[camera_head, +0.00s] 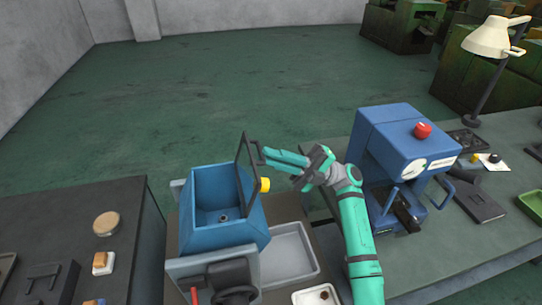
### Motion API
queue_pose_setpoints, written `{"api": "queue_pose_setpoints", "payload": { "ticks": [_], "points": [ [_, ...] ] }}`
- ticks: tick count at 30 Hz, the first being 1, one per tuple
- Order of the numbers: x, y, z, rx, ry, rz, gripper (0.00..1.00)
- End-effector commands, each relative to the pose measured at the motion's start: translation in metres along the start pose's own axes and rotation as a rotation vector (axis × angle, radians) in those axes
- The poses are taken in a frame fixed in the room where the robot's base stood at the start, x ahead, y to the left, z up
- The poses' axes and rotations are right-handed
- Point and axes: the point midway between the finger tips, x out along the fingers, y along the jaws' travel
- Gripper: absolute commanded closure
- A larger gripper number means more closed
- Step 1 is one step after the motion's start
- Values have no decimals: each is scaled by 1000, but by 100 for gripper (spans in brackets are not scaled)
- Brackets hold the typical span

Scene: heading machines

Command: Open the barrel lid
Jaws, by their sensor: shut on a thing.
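The blue barrel (215,233) is a box-like tub left of my arm. Its top is open, and a small bolt-like part shows on its inside floor. The barrel lid (243,178) is a thin dark panel, seen nearly edge-on, standing about upright at the barrel's right side. My gripper (268,155) reaches from the right and is shut on the dark handle at the lid's upper right side. The exact contact at the fingertips is too small to see clearly.
A yellow knob (264,185) sits on the barrel's right side, below my gripper. A grey tray (290,256) lies right of the barrel. A blue machine (395,145) with a red button stands close to my arm's right. A dark cabinet (70,225) stands at left.

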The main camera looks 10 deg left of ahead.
Motion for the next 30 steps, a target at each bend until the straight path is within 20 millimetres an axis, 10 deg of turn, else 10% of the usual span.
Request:
{"api": "queue_pose_setpoints", "payload": {
  "ticks": [9, 12, 30],
  "points": [
    [1, -1, -1, 1, 6, -2, 100],
    [1, -1, -1, 1, 5, -2, 72],
    [20, 30, -6, -3, 5, -2, 72]
  ]
}}
